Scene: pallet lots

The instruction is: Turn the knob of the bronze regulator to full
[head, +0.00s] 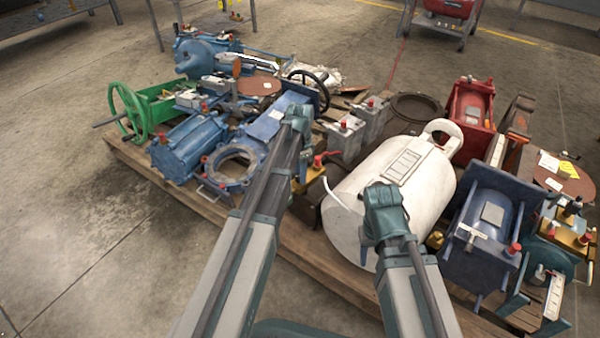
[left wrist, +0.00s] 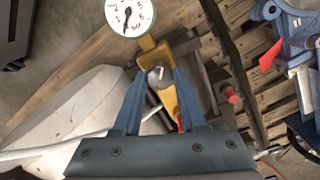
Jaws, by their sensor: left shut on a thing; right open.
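The bronze regulator (left wrist: 151,57) is a yellow-bronze fitting with a round white dial gauge (left wrist: 130,14); the gauge's dark needle points downward in the picture. Its small grey knob (left wrist: 159,77) with a white mark sits between the blue fingers of my left gripper (left wrist: 160,78), which is shut on it. In the head view, a yellow-bronze body (head: 309,179) shows just right of my left gripper (head: 298,118), whose fingers are hidden there. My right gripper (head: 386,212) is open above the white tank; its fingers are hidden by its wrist.
A white tank (head: 400,175) lies right of the regulator. Blue motors (head: 190,145), a green handwheel (head: 130,112), grey blocks (head: 345,138) and a red unit (head: 467,110) crowd the wooden pallet (head: 165,178). Clear concrete floor lies at the left.

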